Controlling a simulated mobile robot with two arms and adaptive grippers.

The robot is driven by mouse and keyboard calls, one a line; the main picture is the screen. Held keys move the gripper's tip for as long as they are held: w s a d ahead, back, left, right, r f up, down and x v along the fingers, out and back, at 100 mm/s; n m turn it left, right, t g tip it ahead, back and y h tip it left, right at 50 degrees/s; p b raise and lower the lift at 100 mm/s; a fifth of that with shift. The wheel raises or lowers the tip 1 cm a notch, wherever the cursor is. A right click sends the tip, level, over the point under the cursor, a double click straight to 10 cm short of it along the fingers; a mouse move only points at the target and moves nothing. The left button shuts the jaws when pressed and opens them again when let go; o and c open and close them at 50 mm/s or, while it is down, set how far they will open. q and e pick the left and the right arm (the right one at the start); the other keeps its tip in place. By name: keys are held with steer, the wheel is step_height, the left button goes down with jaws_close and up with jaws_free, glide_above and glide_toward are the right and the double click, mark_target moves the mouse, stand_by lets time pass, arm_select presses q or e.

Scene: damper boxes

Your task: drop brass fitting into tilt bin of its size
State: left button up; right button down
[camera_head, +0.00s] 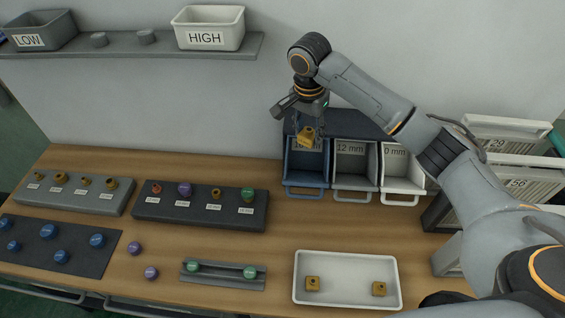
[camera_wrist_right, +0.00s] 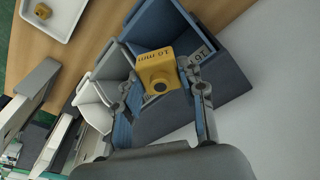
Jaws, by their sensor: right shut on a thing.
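My right gripper (camera_head: 309,127) is shut on a brass fitting (camera_head: 305,137) and holds it above and in front of the blue tilt bin (camera_head: 303,180). In the right wrist view the fitting (camera_wrist_right: 156,74) sits between the fingers, reads "16 mm" and has a dark round hole. The blue bin (camera_wrist_right: 150,24) lies just beyond it there, its label partly covered but showing "16". In the head view the fitting and gripper hide part of that label. The grey middle bin (camera_head: 352,165) reads "12 mm"; the white right bin (camera_head: 399,170) shows "0 mm". My left gripper is out of view.
A white tray (camera_head: 345,300) with two brass fittings (camera_head: 313,284) stands in front of the bins. Dark and grey racks (camera_head: 200,215) with knobs and fittings fill the left table. A shelf (camera_head: 130,46) holds LOW and HIGH boxes. Drawers stand right of the bins.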

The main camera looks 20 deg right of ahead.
mark_target(309, 139)
steer(key=shift+w+d+r, duration=0.4)
steer(key=shift+w+r, duration=0.4)
steer(key=shift+r, duration=0.05)
steer(key=shift+s+d+f, duration=0.1)
steer(key=shift+d+f, duration=0.15)
steer(key=shift+f, duration=1.3)
step_height(309, 139, down, 3)
steer(key=shift+a+f, duration=0.1)
steer(key=shift+f, duration=0.05)
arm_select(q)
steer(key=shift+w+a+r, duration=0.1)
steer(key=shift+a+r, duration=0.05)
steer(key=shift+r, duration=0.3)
arm_select(e)
steer(key=shift+f, duration=1.3)
steer(key=c, duration=0.7)
jaws_free()
